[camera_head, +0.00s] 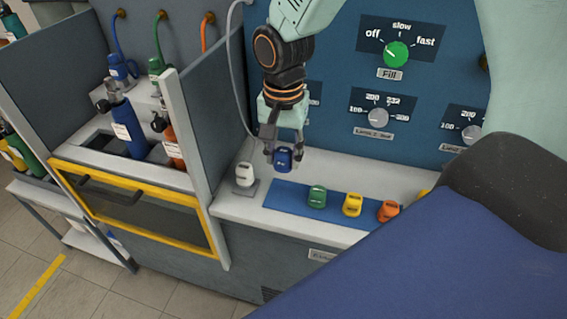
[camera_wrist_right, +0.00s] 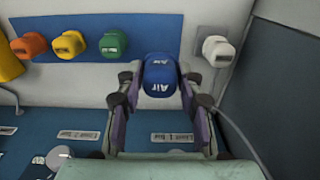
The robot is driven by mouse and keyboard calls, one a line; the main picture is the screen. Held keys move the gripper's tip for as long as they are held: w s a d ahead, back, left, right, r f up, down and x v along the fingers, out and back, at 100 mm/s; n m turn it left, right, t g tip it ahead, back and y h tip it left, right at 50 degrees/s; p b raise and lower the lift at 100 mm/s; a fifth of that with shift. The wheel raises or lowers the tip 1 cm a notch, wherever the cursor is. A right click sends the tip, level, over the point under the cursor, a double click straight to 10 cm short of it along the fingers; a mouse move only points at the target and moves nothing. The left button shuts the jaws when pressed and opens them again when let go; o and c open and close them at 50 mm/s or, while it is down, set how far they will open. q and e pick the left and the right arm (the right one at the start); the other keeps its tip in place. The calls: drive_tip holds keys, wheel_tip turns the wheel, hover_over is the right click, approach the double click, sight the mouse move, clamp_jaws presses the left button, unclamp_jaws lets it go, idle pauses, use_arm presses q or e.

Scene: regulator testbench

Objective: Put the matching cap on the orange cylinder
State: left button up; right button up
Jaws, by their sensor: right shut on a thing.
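My right gripper (camera_head: 284,155) is shut on a blue cap (camera_head: 283,160), held over the left end of the blue mat (camera_head: 285,189). In the right wrist view the blue cap (camera_wrist_right: 160,76), marked "Air", sits between the two fingers of the gripper (camera_wrist_right: 160,92). An orange cap (camera_head: 389,211) stands at the right end of the row on the mat; it also shows in the right wrist view (camera_wrist_right: 30,46). The orange cylinder (camera_head: 171,146) stands in the rack bay at the left, partly hidden by the white divider post. My left gripper is not in view.
A green cap (camera_head: 317,196) and a yellow cap (camera_head: 352,205) stand on the mat. A white cap (camera_head: 244,174) stands left of it. A blue cylinder (camera_head: 128,128) stands beside the orange one. A grey divider panel (camera_head: 210,115) rises between bench and rack.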

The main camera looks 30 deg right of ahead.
drive_tip(key=shift+r, duration=0.35)
